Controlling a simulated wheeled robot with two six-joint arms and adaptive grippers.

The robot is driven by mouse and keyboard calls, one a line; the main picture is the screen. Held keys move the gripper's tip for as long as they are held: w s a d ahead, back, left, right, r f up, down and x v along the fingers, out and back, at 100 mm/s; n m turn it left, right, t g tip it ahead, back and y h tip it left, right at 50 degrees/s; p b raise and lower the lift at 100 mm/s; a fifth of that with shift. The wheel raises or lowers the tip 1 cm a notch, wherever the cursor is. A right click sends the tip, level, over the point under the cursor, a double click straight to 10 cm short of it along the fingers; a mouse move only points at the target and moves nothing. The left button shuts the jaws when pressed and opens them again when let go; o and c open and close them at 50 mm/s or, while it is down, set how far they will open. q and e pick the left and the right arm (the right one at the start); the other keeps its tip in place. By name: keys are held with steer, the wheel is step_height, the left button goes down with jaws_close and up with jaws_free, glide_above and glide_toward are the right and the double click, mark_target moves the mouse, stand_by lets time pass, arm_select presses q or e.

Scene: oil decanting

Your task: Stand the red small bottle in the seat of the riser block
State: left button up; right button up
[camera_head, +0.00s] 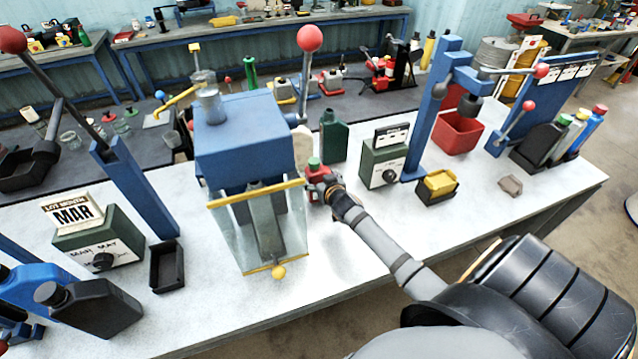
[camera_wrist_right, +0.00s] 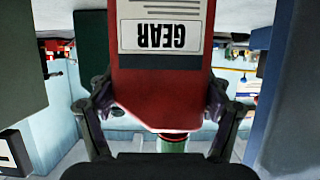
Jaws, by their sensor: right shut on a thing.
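The red small bottle (camera_head: 318,174) with a green cap is in the middle of the head view, just right of the glass-fronted blue machine. My right gripper (camera_head: 326,188) is shut on it. In the right wrist view the red bottle (camera_wrist_right: 165,95) sits between both fingers, its GEAR label upside down in the picture and its green cap at the bottom. The gripper hides part of the bottle, and I cannot tell whether its base touches the table. A yellow block (camera_head: 438,184) in a black tray under the right blue column may be the riser block; its seat is unclear. My left gripper is not in view.
The blue machine (camera_head: 245,135) with glass doors stands close left of the bottle. A dark green bottle (camera_head: 333,138) and a green gauge box (camera_head: 385,165) stand close behind and right. A red bin (camera_head: 458,133) is farther right. The table's front right is mostly clear.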

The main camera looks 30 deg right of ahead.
steer(key=s+r+p, duration=0.4)
steer(key=s+r, duration=0.7)
steer(key=s, duration=0.3)
steer(key=shift+r+p, duration=0.15)
steer(key=shift+p, duration=0.25)
steer(key=shift+s, duration=0.1)
